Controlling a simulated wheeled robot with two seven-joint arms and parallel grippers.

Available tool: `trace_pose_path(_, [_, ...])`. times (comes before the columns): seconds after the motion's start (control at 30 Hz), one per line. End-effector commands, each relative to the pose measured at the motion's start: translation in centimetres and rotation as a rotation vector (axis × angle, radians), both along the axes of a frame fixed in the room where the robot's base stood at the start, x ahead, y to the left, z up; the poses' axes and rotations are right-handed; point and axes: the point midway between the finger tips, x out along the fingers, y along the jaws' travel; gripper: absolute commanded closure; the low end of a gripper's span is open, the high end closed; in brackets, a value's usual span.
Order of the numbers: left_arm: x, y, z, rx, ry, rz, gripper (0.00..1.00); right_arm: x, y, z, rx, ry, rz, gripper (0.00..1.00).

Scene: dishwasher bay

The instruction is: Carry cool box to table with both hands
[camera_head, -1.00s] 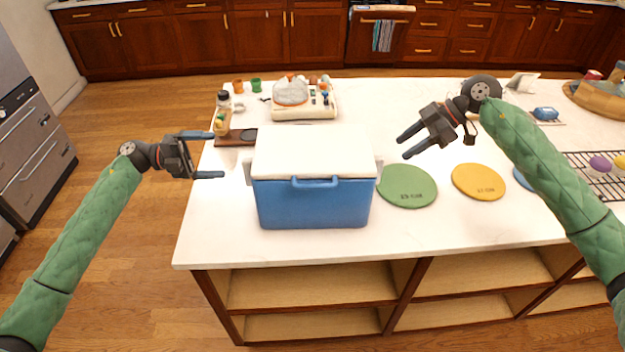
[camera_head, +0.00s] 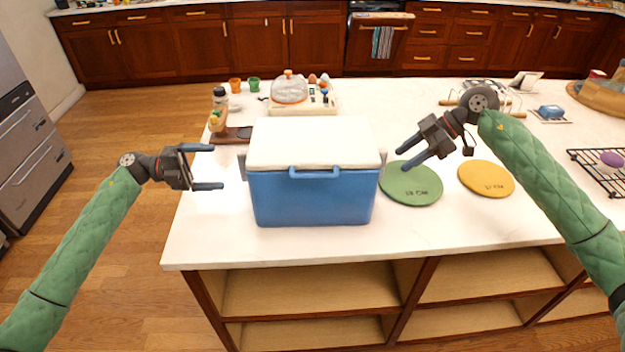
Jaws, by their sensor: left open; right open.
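The cool box (camera_head: 312,200) is blue with a white lid (camera_head: 312,143) and stands upright on the white-topped island table (camera_head: 215,235), near its front left part. A blue handle runs along its front and a pale grip shows on each side. My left gripper (camera_head: 218,167) is open and empty, left of the box with its fingers pointing at the box's left side, a gap between. My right gripper (camera_head: 403,160) is open and empty, close to the box's right side, its fingers pointing left. Neither gripper appears to hold the box.
A green round mat (camera_head: 411,184) and a yellow one (camera_head: 486,179) lie right of the box. Behind it stand a bottle (camera_head: 220,98), a dark board (camera_head: 236,134) and an egg-cooker-like appliance (camera_head: 290,92). A wire rack (camera_head: 600,175) is at right. Open shelves are below.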

Motion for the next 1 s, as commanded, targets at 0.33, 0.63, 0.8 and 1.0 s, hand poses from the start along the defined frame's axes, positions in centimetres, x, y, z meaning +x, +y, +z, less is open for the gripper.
trace_pose_path(0.33, [-0.1,-3.0,0.0,-0.002,-0.001,-0.002,0.0,0.0,2.2,-2.2,0.002,0.001,0.001,0.53])
trace_pose_path(0.63, [-0.2,-6.7,0.0,-0.001,0.0,-0.002,0.0,0.1,4.7,-4.8,0.001,0.001,0.001,0.53])
trace_pose_path(0.8, [-0.2,-7.7,0.0,0.0,0.0,0.0,0.0,0.0,5.4,-5.4,0.001,0.001,0.001,0.53])
trace_pose_path(1.0, [-0.2,-7.8,0.0,0.0,0.0,0.0,0.0,0.1,5.5,-5.6,0.0,0.0,0.0,0.53])
